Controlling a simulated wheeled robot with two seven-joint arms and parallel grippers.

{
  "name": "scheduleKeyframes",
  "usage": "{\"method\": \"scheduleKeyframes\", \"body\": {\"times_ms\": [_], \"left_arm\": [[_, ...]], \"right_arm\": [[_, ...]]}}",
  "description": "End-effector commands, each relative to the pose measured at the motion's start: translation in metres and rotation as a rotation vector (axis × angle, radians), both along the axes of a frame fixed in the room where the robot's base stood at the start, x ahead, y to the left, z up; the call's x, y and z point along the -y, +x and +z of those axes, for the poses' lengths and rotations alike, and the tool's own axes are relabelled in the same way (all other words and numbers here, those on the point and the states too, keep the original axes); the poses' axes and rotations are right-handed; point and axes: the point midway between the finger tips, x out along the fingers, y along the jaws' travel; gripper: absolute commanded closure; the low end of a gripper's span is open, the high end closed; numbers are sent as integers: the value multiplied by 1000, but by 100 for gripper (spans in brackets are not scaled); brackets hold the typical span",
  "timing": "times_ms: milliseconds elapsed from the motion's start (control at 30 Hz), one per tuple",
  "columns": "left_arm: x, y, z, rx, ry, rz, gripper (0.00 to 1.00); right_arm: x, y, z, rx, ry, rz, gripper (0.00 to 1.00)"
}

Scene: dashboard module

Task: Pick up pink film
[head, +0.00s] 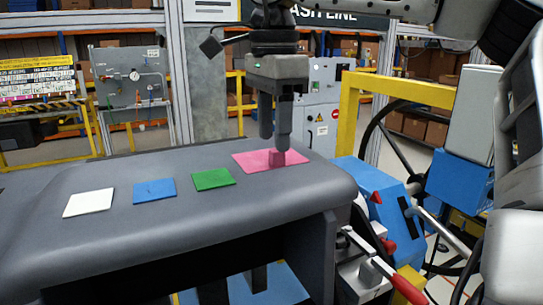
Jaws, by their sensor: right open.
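The pink film (251,160) lies on the dark grey dashboard (130,215), toward its right end. A small pink upright tab (277,158) stands on the film near its right part. My right gripper (275,142) points straight down over this tab, with its two fingers open and their tips close to the tab's top. I cannot tell whether they touch it. The fingers appear close together from this angle. A green film (213,179), a blue film (155,190) and a white film (89,202) lie in a row to the left. My left gripper is out of view.
A yellow frame (349,108) and a blue machine with red parts (372,195) stand right of the dashboard. A grey panel with a gauge (130,77) and shelves are behind. The dashboard surface around the films is clear.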

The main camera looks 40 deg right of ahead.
Motion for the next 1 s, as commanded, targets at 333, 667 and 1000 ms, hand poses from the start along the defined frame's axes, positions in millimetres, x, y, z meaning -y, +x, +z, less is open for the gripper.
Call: {"method": "scheduleKeyframes", "body": {"times_ms": [333, 667, 1000], "left_arm": [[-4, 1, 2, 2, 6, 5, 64], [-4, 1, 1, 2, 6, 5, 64], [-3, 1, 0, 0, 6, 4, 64]], "right_arm": [[0, 0, -25, 2, 0, -2, 56], [0, 0, -25, 2, 0, -2, 100], [0, 0, -23, 3, 0, -2, 100]]}}
